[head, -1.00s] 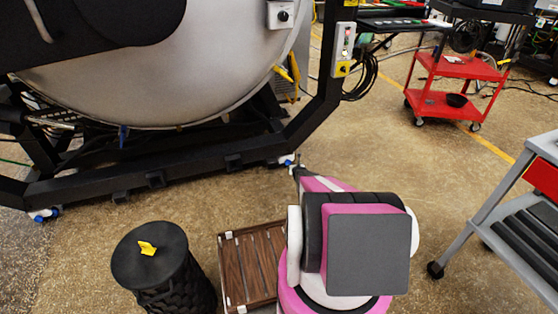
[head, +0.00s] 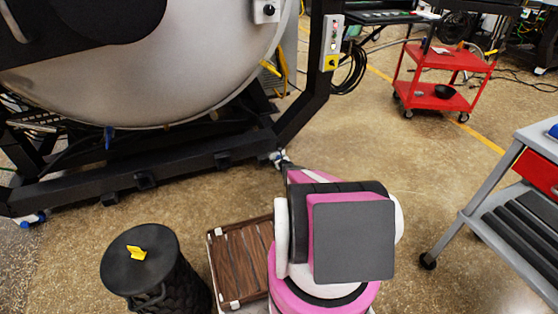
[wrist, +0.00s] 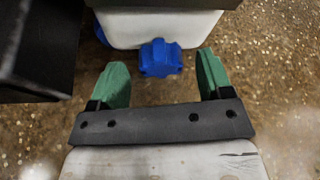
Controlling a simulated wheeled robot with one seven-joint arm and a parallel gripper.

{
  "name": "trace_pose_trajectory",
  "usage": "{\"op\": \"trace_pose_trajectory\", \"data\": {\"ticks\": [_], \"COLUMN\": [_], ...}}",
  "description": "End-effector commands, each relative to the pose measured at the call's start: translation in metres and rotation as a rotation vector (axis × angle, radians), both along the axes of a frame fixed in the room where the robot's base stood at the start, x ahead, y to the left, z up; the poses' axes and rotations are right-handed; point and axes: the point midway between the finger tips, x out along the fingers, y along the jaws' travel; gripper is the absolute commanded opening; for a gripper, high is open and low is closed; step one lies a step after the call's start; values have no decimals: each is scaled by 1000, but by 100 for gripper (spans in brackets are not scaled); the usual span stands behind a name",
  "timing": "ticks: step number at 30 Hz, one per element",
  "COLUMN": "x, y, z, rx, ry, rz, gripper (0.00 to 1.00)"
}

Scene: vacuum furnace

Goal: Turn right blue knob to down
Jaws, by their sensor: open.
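The right blue knob (wrist: 160,58) is a lobed blue knob on the face of a white block (wrist: 158,28), seen in the wrist view. My gripper (wrist: 161,62) has two green fingers, spread open, one on each side of the knob. A clear gap shows between the knob and each finger, and I see no contact. In the head view the white foot (head: 277,156) sits at the right end of the black furnace frame, at the tip of my arm. My arm hides most of the gripper there.
The black furnace frame (head: 190,166) stands just beyond, with another blue-and-white foot (head: 30,219) at its left. A black woven stool (head: 140,262) with a yellow item and a wooden slatted crate (head: 240,262) stand near my arm. A grey cart (head: 470,205) is at right.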

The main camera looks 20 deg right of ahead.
Motion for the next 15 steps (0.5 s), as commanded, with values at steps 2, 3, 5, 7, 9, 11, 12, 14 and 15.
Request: {"op": "trace_pose_trajectory", "data": {"ticks": [2,3,5,7,9,11,12,14,15], "x": [12,15,17,19,18,18,18,18,18], "y": [-1,-2,-2,-2,-1,-1,-1,-1,-1], "z": [-6,-7,-7,-8,-8,-7,-7,-7,-7], "rx": [0,0,1,1,1,1,1,1,1], "ry": [0,0,0,0,0,0,0,0,0], "rz": [0,0,0,0,0,0,0,0,0], "gripper": [73,73,73,73,73,73,73,66,53]}}
